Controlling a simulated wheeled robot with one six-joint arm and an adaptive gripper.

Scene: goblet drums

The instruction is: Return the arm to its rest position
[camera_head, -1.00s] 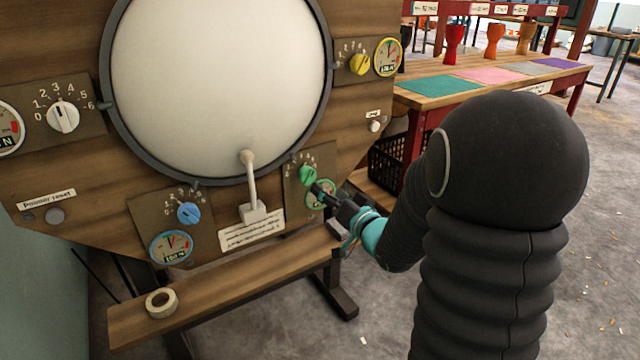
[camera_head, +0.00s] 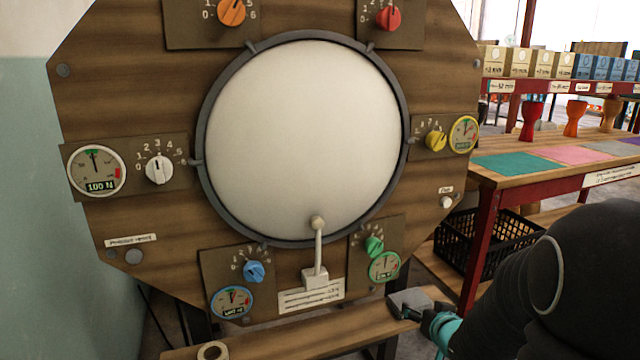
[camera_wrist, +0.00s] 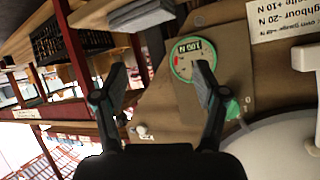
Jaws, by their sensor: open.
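My gripper (camera_wrist: 158,85) is open and empty in the wrist view, its two dark fingers spread in front of the wooden drum board. In the head view my gripper (camera_head: 425,312) is at the lower right, just off the board's lower right edge, and partly cut off from clear view by my arm. The green knob (camera_head: 374,246) and its green-rimmed gauge (camera_head: 384,267) lie up and left of it. In the wrist view the gauge (camera_wrist: 187,58) shows behind the right finger, and the green knob (camera_wrist: 233,108) shows beside that finger. Nothing is held.
A wooden ledge (camera_head: 290,335) runs below the board, with a tape roll (camera_head: 213,351) on it. A red-framed table (camera_head: 487,225) stands at right, with a black crate (camera_head: 470,243) below. The board carries the large white drumhead (camera_head: 303,140).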

